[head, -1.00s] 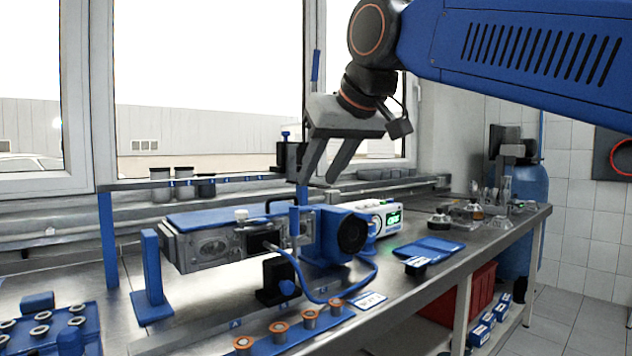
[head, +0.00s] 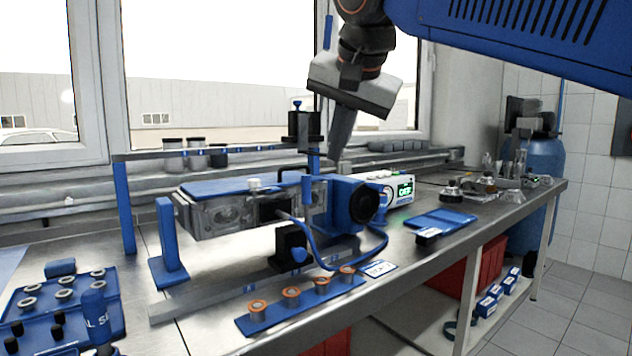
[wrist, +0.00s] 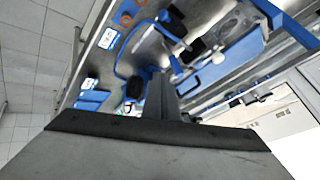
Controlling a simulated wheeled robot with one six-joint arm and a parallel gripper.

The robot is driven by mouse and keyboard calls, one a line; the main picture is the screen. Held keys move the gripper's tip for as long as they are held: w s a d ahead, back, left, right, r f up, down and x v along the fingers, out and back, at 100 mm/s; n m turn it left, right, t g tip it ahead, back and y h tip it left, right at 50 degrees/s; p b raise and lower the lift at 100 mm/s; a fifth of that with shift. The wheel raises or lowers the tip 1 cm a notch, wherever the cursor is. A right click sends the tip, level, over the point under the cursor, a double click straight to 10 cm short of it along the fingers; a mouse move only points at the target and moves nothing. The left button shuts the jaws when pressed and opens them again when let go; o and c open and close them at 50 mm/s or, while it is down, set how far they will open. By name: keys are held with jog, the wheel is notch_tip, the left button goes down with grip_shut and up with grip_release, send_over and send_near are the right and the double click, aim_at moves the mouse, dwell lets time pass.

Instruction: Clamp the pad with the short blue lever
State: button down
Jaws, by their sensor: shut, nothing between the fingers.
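My gripper (head: 338,158) is shut and empty, pointing down in the air above the back right end of the grey engine assembly (head: 235,212). Its closed fingers show in the wrist view (wrist: 161,98). A black block (head: 292,240) on the bench in front of the engine carries a short blue lever or knob (head: 299,255). A second black block (head: 304,126), behind the engine, has a small blue knob (head: 297,104) on top, just left of my gripper. I cannot tell which is the named lever, nor make out the pad.
A blue strip with orange-topped cylinders (head: 257,320) lies at the front edge. A blue cable (head: 318,262) loops before the engine. A lit display box (head: 404,191), blue tray (head: 450,218) and glassware (head: 480,188) stand right. A parts tray (head: 45,310) is at left.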

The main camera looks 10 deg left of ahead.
aim_at(307, 174)
jog(key=w+a+f+m, duration=0.2)
jog(key=w+a+f, duration=0.3)
jog(key=w+f, duration=0.2)
jog(key=shift+w+a+f+m+h, duration=0.2)
jog(key=shift+a+f+m+h, duration=0.1)
jog(key=shift+f, duration=0.3)
dwell(0.5)
jog(key=shift+w+a+r, duration=0.2)
jog(key=shift+w+a, duration=0.35)
jog(key=shift+a, duration=0.05)
jog(key=shift+w+a+r, duration=0.15)
jog(key=shift+w+a, duration=0.35)
jog(key=shift+a, duration=0.1)
jog(key=shift+r, duration=0.1)
